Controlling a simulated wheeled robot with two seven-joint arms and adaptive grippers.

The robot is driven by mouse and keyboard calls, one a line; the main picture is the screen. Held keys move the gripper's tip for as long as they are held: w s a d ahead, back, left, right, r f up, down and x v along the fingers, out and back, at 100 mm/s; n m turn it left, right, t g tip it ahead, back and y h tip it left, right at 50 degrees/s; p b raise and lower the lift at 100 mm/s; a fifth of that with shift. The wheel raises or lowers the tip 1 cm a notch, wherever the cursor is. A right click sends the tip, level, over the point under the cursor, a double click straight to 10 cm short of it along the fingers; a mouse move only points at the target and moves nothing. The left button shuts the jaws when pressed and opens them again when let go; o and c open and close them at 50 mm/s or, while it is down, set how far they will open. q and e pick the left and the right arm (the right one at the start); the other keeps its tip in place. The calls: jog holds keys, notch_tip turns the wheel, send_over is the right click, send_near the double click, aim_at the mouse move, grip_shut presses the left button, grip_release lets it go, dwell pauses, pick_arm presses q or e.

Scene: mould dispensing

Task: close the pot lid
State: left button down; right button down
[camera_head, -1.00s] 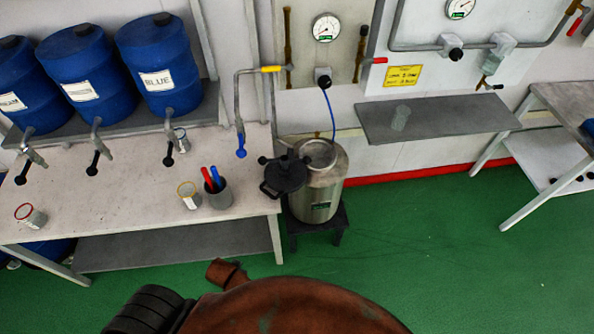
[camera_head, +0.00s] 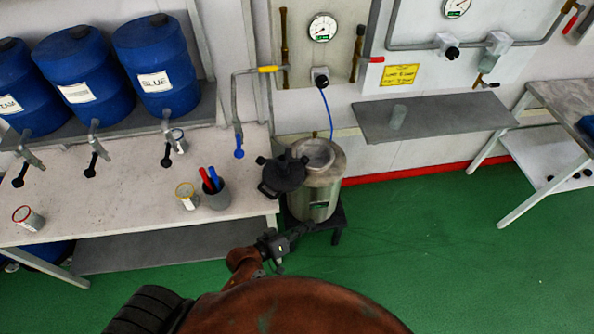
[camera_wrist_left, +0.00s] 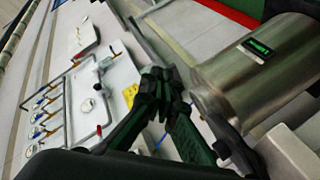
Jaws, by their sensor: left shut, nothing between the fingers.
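The steel pot (camera_head: 314,198) stands on a dark stool, its round mouth uncovered at the top. Its black lid (camera_head: 283,176) with knobs is swung open at the pot's left side, beside the table edge. My left gripper (camera_head: 300,230) is low in front of the pot, below the lid, shut and empty. In the left wrist view the gripper's fingers (camera_wrist_left: 158,88) are together, and the pot's side (camera_wrist_left: 262,72) with a green display is to their right. The lid cannot be made out there. My right gripper is not in view.
The table (camera_head: 110,205) at left holds a cup with red and blue handles (camera_head: 215,190) and several small cans. Blue barrels (camera_head: 160,75) stand on a shelf behind. A grey wall shelf (camera_head: 435,118) is at right. Green floor right of the pot is clear.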

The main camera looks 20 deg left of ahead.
pick_arm(q)
jog(key=w+a+r+n+t+y, duration=0.2)
jog(key=w+r+n+t+y, duration=0.15)
jog(key=w+n+t, duration=0.4)
jog(key=a+f+n+g+y, duration=0.1)
jog(key=a+f+n+y, duration=0.4)
jog(key=a+n+y, duration=0.6)
jog(key=r+h, duration=0.2)
send_over(298, 180)
jog(key=s+a, duration=0.2)
jog(key=s, duration=0.2)
jog(key=shift+w+a+f+n, duration=0.1)
jog(key=shift+a+n, duration=0.1)
jog(key=shift+n, duration=0.25)
jog(key=w, duration=0.1)
jog(key=w+d, duration=0.1)
jog(key=shift+w+d+r, duration=0.3)
jog(key=shift+w+d, duration=0.05)
jog(key=shift+w, duration=0.05)
jog(key=shift+w+d, duration=0.2)
jog(key=shift+w, duration=0.15)
jog(key=shift+d, duration=0.1)
